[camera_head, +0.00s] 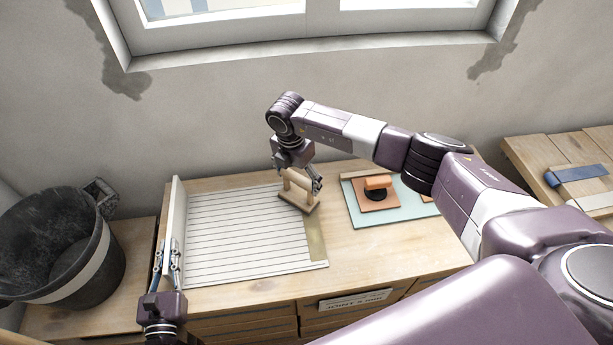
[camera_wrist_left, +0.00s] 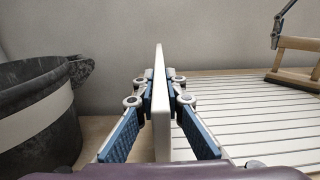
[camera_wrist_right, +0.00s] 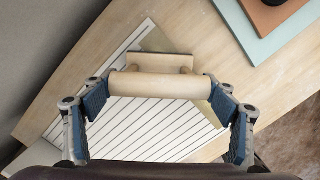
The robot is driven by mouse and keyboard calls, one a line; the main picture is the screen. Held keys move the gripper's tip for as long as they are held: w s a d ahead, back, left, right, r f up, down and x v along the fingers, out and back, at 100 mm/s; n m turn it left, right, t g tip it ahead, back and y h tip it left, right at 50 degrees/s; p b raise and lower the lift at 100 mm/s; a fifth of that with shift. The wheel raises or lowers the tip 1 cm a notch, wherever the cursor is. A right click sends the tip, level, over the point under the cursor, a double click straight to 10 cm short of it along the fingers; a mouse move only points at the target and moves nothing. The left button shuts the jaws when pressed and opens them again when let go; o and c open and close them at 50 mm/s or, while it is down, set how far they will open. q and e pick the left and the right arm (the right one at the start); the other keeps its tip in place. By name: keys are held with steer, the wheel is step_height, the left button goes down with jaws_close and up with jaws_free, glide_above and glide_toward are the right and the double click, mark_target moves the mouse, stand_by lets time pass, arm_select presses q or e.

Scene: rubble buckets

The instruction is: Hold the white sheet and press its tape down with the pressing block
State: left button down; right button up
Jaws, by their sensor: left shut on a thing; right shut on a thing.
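The white lined sheet (camera_head: 240,235) lies flat on the wooden bench, with an upright white edge (camera_head: 177,225) along its left side. My left gripper (camera_head: 168,255) is shut on that upright edge, which stands between its fingers in the left wrist view (camera_wrist_left: 161,100). A tan tape strip (camera_head: 316,240) runs along the sheet's right side. The wooden pressing block (camera_head: 298,202) stands at the strip's far end, covering part of it. My right gripper (camera_head: 302,181) is shut on the block's round handle (camera_wrist_right: 155,85). I cannot tell whether the block's base touches the tape.
A black bucket (camera_head: 95,262) with a pale band stands left of the sheet. A pale green board (camera_head: 365,216) with an orange-handled tool (camera_head: 378,184) lies to the right. A window and wall are behind the bench. Another wooden surface (camera_head: 535,150) is at the far right.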

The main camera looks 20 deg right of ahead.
steer(key=shift+s, duration=0.95)
steer(key=shift+s+d, duration=0.3)
steer(key=shift+s, duration=0.2)
steer(key=shift+s+d, duration=0.15)
steer(key=shift+d, duration=0.6)
steer(key=shift+s+d, duration=0.1)
steer(key=shift+d, duration=0.65)
steer(key=s+a, duration=0.3)
steer(key=a, duration=0.2)
steer(key=s+d, duration=0.3)
steer(key=s, duration=0.2)
steer(key=a+r, duration=0.3)
steer(key=r, duration=0.5)
steer(key=shift+w+a, duration=0.25)
steer(key=shift+w, duration=0.1)
